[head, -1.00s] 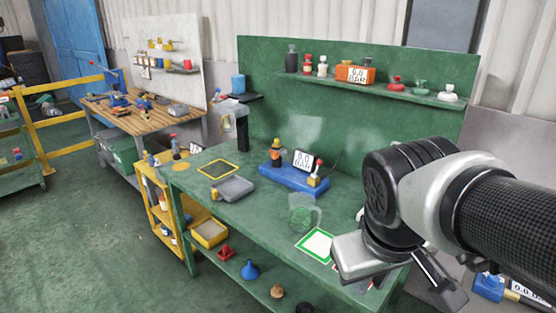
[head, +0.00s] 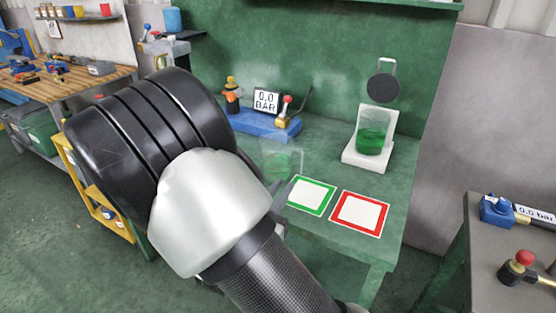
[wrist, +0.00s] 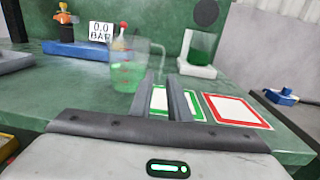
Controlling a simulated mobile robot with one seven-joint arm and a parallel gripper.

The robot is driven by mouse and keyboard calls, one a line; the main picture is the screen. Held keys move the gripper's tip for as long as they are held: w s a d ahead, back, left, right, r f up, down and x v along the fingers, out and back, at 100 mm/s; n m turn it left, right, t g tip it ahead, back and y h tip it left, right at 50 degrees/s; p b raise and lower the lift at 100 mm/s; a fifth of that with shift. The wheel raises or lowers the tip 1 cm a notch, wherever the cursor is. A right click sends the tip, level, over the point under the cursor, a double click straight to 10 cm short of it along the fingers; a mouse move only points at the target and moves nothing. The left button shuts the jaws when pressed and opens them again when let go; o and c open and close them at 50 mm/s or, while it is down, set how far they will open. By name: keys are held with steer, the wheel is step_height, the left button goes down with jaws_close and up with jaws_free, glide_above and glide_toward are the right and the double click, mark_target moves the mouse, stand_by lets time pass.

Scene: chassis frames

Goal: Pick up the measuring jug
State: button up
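The measuring jug (head: 283,160) is clear with green liquid low in it and stands upright on the green bench, left of the green-framed card. In the wrist view the jug (wrist: 127,68) shows red markings and a handle on its right side. My gripper (wrist: 164,80) is open and empty, with the green-framed card visible between its fingers. The jug stands beyond the fingers and slightly left, its handle side near the left finger; I cannot tell whether they touch. In the head view my arm hides most of the gripper.
A green-framed card (head: 312,196) and a red-framed card (head: 359,213) lie right of the jug. Behind is a white stand (head: 352,155) with a beaker of green liquid (head: 373,132). A blue base (head: 262,124) with a gauge reading 0.0 BAR stands behind left.

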steer(key=b+x, duration=0.1)
steer(key=x, duration=0.4)
steer(key=b+x, duration=0.1)
steer(key=x, duration=0.5)
steer(key=b+x, duration=0.1)
steer(key=x, duration=0.4)
steer(key=shift+w+d, duration=0.2)
steer(key=shift+d, duration=0.3)
jaws_close()
stand_by(0.5)
